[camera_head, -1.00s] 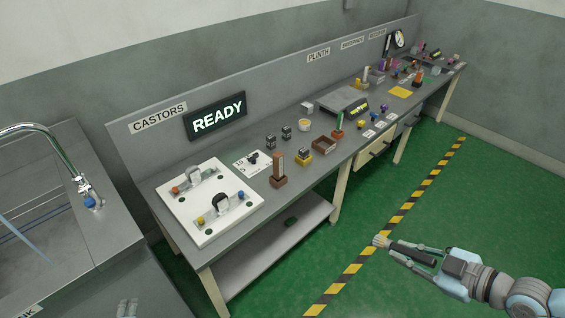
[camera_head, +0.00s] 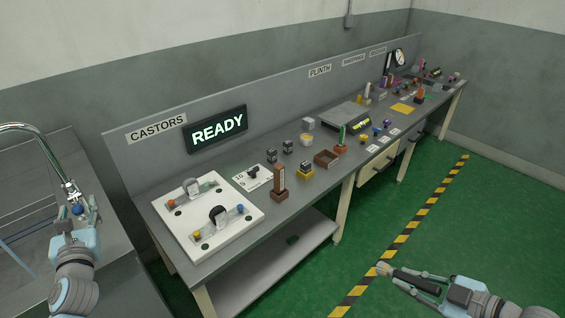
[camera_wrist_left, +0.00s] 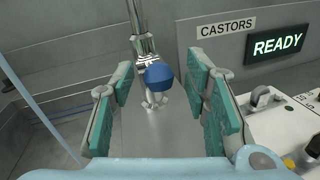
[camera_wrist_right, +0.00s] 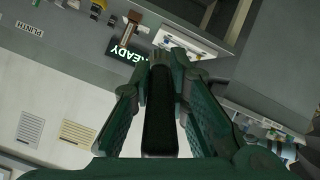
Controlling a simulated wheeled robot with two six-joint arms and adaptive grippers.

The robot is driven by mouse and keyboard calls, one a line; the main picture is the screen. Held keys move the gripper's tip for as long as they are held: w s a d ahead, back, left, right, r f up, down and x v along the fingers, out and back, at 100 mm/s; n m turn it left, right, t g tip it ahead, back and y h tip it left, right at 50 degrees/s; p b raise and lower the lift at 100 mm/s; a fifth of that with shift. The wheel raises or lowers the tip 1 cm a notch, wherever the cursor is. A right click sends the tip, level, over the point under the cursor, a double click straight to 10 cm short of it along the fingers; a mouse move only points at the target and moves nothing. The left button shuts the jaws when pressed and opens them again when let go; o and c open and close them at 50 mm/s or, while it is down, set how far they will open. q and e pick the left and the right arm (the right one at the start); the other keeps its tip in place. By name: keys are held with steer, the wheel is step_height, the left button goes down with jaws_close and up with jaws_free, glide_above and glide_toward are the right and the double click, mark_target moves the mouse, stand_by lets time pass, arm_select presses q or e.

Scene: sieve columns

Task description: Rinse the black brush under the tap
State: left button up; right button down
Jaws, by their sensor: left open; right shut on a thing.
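The tap (camera_head: 66,176) is a chrome gooseneck over the sink at the left, with a blue knob (camera_wrist_left: 159,77) on its body. My left gripper (camera_head: 75,224) is open just in front of the blue knob. In the left wrist view the knob lies between the spread fingers, apart from them. My right gripper (camera_head: 408,278) is shut on the black brush (camera_head: 415,281), held over the green floor at the lower right. The brush's pale bristles (camera_head: 384,268) point left. In the right wrist view its black handle (camera_wrist_right: 160,115) lies between the fingers.
The sink (camera_head: 25,235) has a steel rim. The long grey bench (camera_head: 240,215) carries a white board (camera_head: 210,246), a brown block (camera_head: 279,183) and several small parts. A lit READY sign (camera_head: 217,129) stands behind. The floor by the striped line (camera_head: 410,230) is clear.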

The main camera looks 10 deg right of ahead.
arm_select(q)
steer(key=shift+w+a, duration=0.2)
steer(key=shift+w, duration=0.2)
arm_select(e)
steer(key=shift+f, duration=0.1)
